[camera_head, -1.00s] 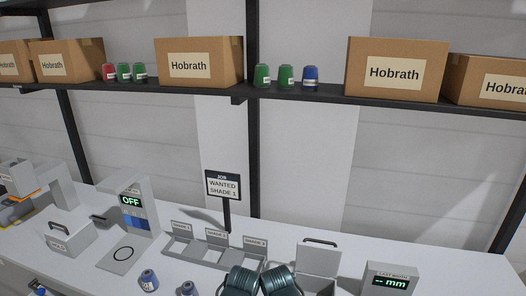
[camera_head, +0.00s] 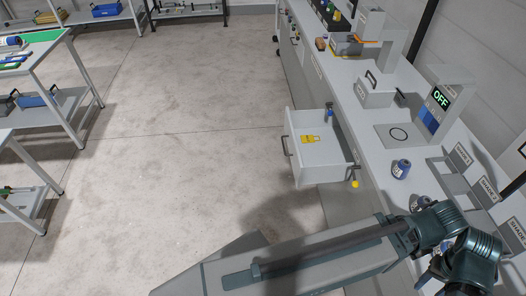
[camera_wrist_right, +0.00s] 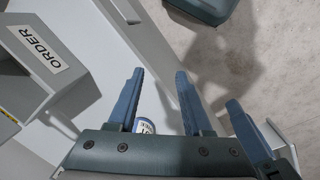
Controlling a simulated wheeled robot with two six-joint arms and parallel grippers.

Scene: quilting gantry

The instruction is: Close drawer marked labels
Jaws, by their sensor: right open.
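An open drawer (camera_head: 297,172) sticks out from the front of the white counter in the head view. Yellow pieces (camera_head: 310,139) lie inside it, and its dark handle (camera_head: 285,146) is on the outer face. No marking on the drawer is readable. My right gripper (camera_wrist_right: 158,88) is open in the right wrist view, with a blue cone (camera_wrist_right: 145,126) bearing a white label showing between its fingers; contact is unclear. A further blue finger, apparently of my left gripper (camera_wrist_right: 236,118), shows beside it, its opening unclear. Neither gripper's fingertips show clearly in the head view.
A blue cone (camera_head: 401,168) stands on the counter (camera_head: 378,114) near the machine reading OFF (camera_head: 440,98). Shade bins (camera_head: 452,178) lie to the right. A box marked ORDER (camera_wrist_right: 38,48) shows in the wrist view. Open floor (camera_head: 190,130) lies left of the drawer.

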